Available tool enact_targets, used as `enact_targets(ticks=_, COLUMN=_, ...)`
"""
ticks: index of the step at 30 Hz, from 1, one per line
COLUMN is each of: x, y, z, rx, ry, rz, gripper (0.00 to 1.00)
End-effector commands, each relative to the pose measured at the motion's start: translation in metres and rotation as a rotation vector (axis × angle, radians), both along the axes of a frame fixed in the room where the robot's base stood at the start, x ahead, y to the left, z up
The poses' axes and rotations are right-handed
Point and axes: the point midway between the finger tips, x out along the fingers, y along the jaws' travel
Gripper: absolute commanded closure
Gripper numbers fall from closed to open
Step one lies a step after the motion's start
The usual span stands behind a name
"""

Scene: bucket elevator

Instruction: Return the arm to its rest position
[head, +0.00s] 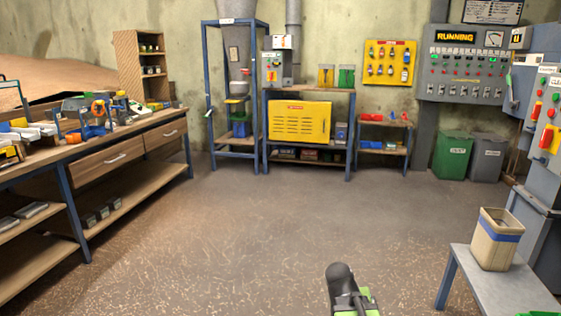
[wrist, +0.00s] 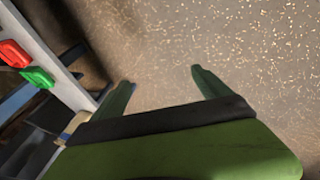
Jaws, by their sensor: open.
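My gripper (wrist: 160,85) shows in the wrist view with its two dark green fingers spread apart. Nothing is between them, only the speckled floor beyond. In the head view part of my arm (head: 349,290) shows at the bottom edge, right of centre, dark with some green. The fingers cannot be made out there.
A grey table (head: 500,283) with a tan, blue-banded bin (head: 496,240) stands at the lower right, near a grey control cabinet (head: 543,130). A wooden workbench (head: 110,150) runs along the left. Shelves and a yellow-fronted machine (head: 299,121) line the back. The middle floor is clear.

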Motion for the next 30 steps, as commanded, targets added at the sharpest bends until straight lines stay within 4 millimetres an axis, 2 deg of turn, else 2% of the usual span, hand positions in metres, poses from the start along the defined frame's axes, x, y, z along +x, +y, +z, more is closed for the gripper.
enact_targets(ticks=1, x=-0.008, y=0.021, z=-0.007, rx=0.068, ry=0.035, rz=0.019, gripper=0.13)
enact_targets(ticks=6, x=-0.045, y=0.088, z=-0.024, rx=0.349, ry=0.191, rz=0.102, gripper=0.13)
enact_targets(ticks=7, x=-0.052, y=0.099, z=-0.025, rx=0.394, ry=0.224, rz=0.131, gripper=0.13)
enact_targets(ticks=8, x=-0.058, y=0.101, z=-0.02, rx=0.401, ry=0.258, rz=0.172, gripper=0.13)
enact_targets(ticks=9, x=-0.056, y=0.099, z=0.004, rx=0.394, ry=0.251, rz=0.165, gripper=0.13)
enact_targets(ticks=14, x=-0.055, y=0.099, z=0.05, rx=0.391, ry=0.247, rz=0.161, gripper=0.13)
enact_targets(ticks=20, x=-0.055, y=0.099, z=0.123, rx=0.39, ry=0.245, rz=0.161, gripper=0.13)
enact_targets(ticks=27, x=-0.055, y=0.099, z=0.242, rx=0.39, ry=0.245, rz=0.161, gripper=0.13)
enact_targets(ticks=30, x=-0.055, y=0.099, z=0.28, rx=0.39, ry=0.245, rz=0.162, gripper=0.13)
